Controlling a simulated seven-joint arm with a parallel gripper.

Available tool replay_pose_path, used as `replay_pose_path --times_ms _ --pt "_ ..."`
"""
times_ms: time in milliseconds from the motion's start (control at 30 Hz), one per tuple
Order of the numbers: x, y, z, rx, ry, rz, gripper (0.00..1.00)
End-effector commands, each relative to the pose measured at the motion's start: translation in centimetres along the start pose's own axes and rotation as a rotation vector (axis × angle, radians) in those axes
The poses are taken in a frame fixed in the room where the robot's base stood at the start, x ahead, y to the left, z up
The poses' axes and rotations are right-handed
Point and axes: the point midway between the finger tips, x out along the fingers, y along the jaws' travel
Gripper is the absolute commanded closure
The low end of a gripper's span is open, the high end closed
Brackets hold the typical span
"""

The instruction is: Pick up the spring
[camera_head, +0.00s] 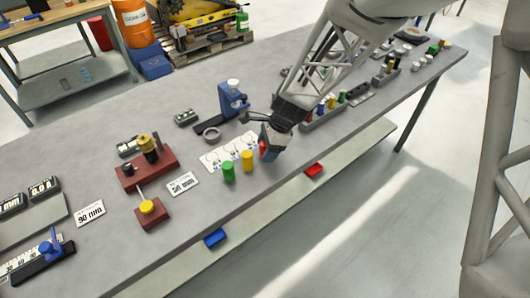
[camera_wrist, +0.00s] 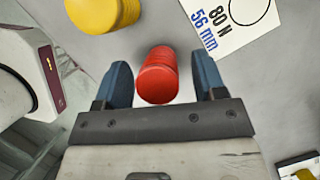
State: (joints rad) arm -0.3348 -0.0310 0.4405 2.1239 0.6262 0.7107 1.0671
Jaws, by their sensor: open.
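A red spring (camera_wrist: 157,75) stands between the two blue fingers of my gripper (camera_wrist: 161,82) in the wrist view, with a gap on each side. The gripper is open, and I see no contact with the spring. In the head view my gripper (camera_head: 272,143) is low over the front edge of the bench, and it hides most of the red spring (camera_head: 263,149). A yellow spring (camera_head: 247,161) and a green spring (camera_head: 228,172) stand to the left of it. The yellow one (camera_wrist: 100,12) also shows at the top left of the wrist view.
A printed white card (camera_head: 226,151) lies behind the springs. A grey rack (camera_head: 325,118) with coloured pieces stands to the right. A dark red block (camera_head: 146,171) is at left.

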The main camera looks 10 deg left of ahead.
Motion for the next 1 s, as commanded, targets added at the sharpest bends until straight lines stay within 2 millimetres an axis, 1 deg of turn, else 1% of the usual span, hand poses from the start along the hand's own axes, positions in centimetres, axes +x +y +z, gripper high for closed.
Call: replay_pose_path --times_ms 467,500,833,867,1000 --pt "-0.03 -0.01 0.01 0.000 0.000 0.000 0.36" --pt "-0.03 -0.01 0.01 0.000 0.000 -0.001 0.38" --pt "-0.03 -0.01 0.02 0.000 0.000 0.000 0.88" --pt "-0.03 -0.01 0.02 0.000 0.000 0.000 0.90" --pt "-0.04 -0.02 0.02 0.000 0.000 -0.001 0.90"
